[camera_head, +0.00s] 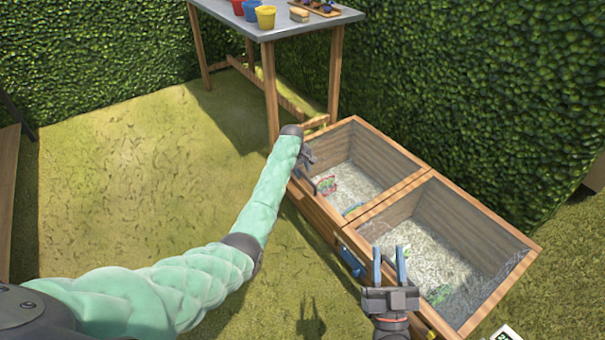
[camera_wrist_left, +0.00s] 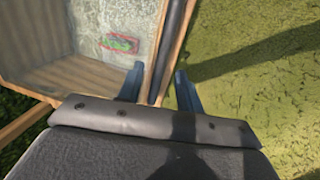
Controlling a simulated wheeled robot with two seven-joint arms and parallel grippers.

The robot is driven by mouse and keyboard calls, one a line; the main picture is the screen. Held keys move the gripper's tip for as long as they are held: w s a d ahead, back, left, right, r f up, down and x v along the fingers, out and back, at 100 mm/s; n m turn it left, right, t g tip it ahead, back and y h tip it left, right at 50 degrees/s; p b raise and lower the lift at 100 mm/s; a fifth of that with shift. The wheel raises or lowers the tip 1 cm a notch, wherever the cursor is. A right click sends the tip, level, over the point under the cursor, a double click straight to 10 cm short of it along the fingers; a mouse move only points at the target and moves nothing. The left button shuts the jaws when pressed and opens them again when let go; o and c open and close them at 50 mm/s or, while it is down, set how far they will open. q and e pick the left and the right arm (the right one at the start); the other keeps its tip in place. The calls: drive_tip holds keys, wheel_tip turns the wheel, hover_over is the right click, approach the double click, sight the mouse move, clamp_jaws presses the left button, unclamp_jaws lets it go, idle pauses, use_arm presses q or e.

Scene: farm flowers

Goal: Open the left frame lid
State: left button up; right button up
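The wooden garden frame (camera_head: 322,215) has two compartments side by side. The left one (camera_head: 373,155) shows its gravelly floor and a small red-and-green item (camera_head: 326,185), also in the left wrist view (camera_wrist_left: 119,43). I cannot tell how its clear lid lies. My left gripper (camera_head: 312,178) is at the left compartment's front edge. In the left wrist view its blue fingers (camera_wrist_left: 160,72) are apart, with the wooden edge and a dark bar (camera_wrist_left: 174,40) between them. My right gripper (camera_head: 389,264) is open and empty, in front of the right compartment (camera_head: 470,230).
A blue handle (camera_head: 351,262) is on the frame's front, left of my right gripper. A table (camera_head: 300,27) with several coloured pots stands behind the frame. A hedge (camera_head: 480,90) runs close behind. The grass (camera_head: 130,185) at left is clear.

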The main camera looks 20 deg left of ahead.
use_arm(q)
drive_tip(key=shift+w+d+f, duration=0.1)
drive_tip(key=shift+f, duration=0.55)
use_arm(e)
drive_tip(key=shift+s+d+r+t, duration=0.1)
drive_tip(key=shift+s+r+t, duration=0.1)
drive_tip(key=shift+r, duration=0.4)
drive_tip(key=shift+s+d+r+t, duration=0.1)
drive_tip(key=shift+s+r+t, duration=0.1)
drive_tip(key=shift+r, duration=0.4)
drive_tip(key=shift+s+d+r+t, duration=0.1)
drive_tip(key=shift+r+t, duration=0.1)
drive_tip(key=shift+r, duration=0.4)
use_arm(q)
clamp_jaws()
